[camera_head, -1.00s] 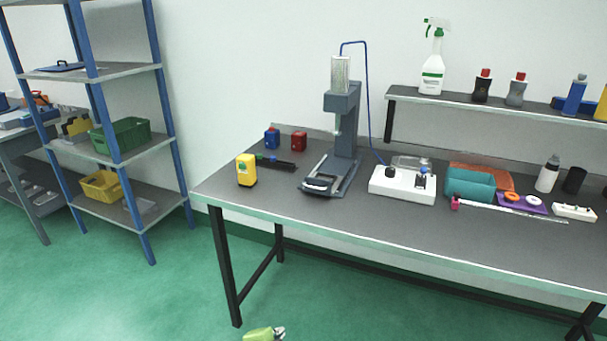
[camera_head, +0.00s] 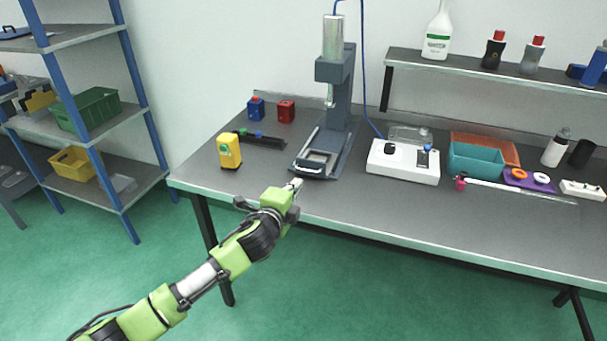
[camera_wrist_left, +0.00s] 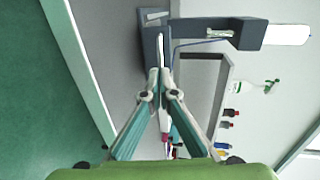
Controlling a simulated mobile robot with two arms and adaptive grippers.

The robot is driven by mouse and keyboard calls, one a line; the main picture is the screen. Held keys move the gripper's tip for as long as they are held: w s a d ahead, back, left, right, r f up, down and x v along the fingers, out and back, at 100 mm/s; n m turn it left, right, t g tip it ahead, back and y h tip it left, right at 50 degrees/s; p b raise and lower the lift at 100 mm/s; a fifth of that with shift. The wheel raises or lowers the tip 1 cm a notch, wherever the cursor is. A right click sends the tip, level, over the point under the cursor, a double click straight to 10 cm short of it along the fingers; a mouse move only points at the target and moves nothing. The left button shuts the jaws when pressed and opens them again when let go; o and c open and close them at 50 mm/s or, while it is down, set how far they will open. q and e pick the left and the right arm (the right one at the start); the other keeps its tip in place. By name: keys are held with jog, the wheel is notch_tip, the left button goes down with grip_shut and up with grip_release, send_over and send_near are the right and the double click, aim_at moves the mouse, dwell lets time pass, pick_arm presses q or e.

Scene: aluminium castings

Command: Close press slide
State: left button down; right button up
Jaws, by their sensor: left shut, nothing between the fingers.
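The grey press (camera_head: 334,70) stands upright on the table, with a silver cylinder on top. Its slide (camera_head: 316,163), a dark plate with a pale frame, sits at the front of the press base, forward of the ram. My left gripper (camera_head: 295,184) is shut and empty at the table's front edge, just in front of the slide. In the left wrist view the press (camera_wrist_left: 210,30) lies sideways and the closed fingertips (camera_wrist_left: 158,75) point at its base. I cannot tell whether they touch the slide; the fingers hide part of it. My right gripper is not in view.
Left of the press are a yellow device (camera_head: 229,151), a blue block (camera_head: 256,108) and a red block (camera_head: 286,111). Right of it are a white control box (camera_head: 403,163) with a blue hose and a teal bin (camera_head: 474,160). The table's front strip is mostly clear.

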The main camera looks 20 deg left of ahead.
aim_at(307, 171)
pick_arm(q)
jog(key=x, duration=0.6)
jog(key=shift+w+f, duration=0.15)
jog(key=shift+w, duration=0.4)
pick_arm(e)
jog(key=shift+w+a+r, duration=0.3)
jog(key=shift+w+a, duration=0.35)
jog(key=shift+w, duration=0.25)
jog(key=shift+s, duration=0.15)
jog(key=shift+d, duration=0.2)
